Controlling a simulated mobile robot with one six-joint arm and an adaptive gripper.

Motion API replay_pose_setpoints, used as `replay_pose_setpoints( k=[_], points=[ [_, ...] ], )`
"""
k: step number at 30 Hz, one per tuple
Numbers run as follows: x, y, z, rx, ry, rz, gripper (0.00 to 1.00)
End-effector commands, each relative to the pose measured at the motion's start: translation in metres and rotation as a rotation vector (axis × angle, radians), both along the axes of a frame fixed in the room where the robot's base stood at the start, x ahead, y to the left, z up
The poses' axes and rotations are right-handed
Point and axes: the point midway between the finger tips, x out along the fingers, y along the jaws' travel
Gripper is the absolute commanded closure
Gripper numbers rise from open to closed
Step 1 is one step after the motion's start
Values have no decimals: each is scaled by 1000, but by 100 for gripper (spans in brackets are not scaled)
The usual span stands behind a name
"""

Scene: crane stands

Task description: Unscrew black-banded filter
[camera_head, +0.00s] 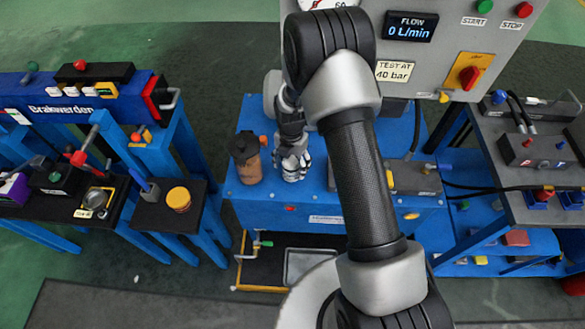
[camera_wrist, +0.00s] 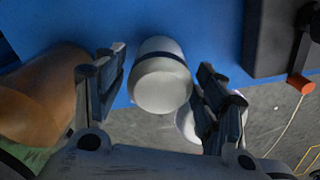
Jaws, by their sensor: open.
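The black-banded filter (camera_wrist: 160,85) is a white cylinder with a thin dark band near its far end, against a blue surface in the wrist view. My gripper (camera_wrist: 163,62) is open, with one finger on each side of this filter; I cannot tell whether either finger touches it. A second white round thing (camera_wrist: 186,124) shows partly behind the right finger; any band on it is hidden. In the head view my gripper (camera_head: 292,168) is at the front of the blue stand (camera_head: 325,192), and the filter cannot be made out there.
A brown canister with a black top (camera_head: 247,160) stands just left of my gripper; a brown rounded body (camera_wrist: 40,95) is close to the left finger. A grey panel (camera_head: 455,60) with a flow display rises behind. A metal tray (camera_head: 310,265) lies below the stand.

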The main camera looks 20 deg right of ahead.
Motion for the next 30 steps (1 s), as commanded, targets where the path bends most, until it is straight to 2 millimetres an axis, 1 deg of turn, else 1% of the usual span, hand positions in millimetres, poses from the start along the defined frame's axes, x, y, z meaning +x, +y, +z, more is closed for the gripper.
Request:
replay_pose_setpoints(
  k=[4,6,13,15,20,27,30],
  points=[
    [0,0,0,0,0,-6,35],
    [0,0,0,0,0,-45,35],
    [1,0,0,1,-1,-349,35],
    [1,0,0,0,-1,-412,35],
    [1,0,0,0,0,-491,35],
    [1,0,0,0,0,-800,35],
    [1,0,0,-1,0,-880,35]
  ],
)
